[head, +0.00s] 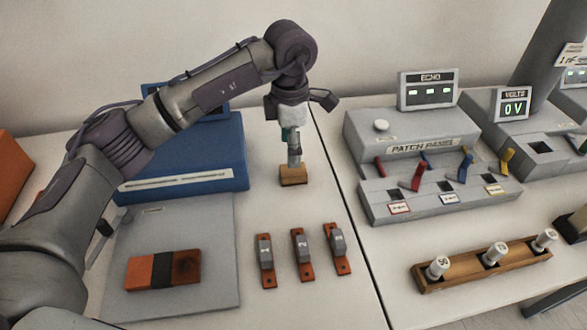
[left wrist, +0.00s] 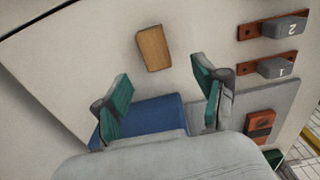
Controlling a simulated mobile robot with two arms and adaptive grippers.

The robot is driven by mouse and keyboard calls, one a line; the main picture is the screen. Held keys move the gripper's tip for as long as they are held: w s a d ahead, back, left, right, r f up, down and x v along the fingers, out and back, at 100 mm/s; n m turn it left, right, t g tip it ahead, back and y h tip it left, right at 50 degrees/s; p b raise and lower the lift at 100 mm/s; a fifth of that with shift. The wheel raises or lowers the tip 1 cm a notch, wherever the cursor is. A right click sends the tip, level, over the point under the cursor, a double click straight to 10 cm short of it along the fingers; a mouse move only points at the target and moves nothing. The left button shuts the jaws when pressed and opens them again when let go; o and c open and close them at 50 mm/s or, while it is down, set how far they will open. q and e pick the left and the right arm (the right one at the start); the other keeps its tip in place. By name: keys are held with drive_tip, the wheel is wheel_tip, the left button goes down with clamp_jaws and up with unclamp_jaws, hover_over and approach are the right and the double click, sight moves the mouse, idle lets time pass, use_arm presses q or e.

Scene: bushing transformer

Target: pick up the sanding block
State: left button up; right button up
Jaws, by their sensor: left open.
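The sanding block, a small tan wooden block (head: 293,176), lies on the white table just right of a blue case. It also shows in the left wrist view (left wrist: 153,48), with bare table around it. My left gripper (head: 294,158) points down close above the block in the head view. In the left wrist view my left gripper (left wrist: 160,72) has its two green-padded fingers wide apart with nothing between them. The block appears just beyond the fingertips, roughly in line with the gap. I cannot tell the exact height between them. My right gripper is not in view.
The blue case (head: 190,160) stands left of the block. A grey plate (head: 215,250) bears an orange-and-black piece (head: 163,270). Numbered orange-based clips, such as clip 2 (head: 302,254), lie in front. A patch panel (head: 420,145) and a wooden rack (head: 480,265) stand right of the table seam.

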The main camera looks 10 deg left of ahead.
sight(293, 170)
use_arm(q)
drive_tip(key=f, duration=0.3)
drive_tip(key=shift+w, duration=0.2)
drive_tip(key=shift+f+p, duration=0.3)
drive_tip(key=shift+p, duration=0.05)
wheel_tip(293, 170, down, 4)
drive_tip(key=shift+w+d+r+p, duration=0.15)
drive_tip(key=shift+r+p, duration=0.1)
drive_tip(key=shift+p, duration=0.4)
drive_tip(key=shift+w+f, duration=0.1)
drive_tip(key=shift+f, duration=0.45)
drive_tip(key=c, duration=1.2)
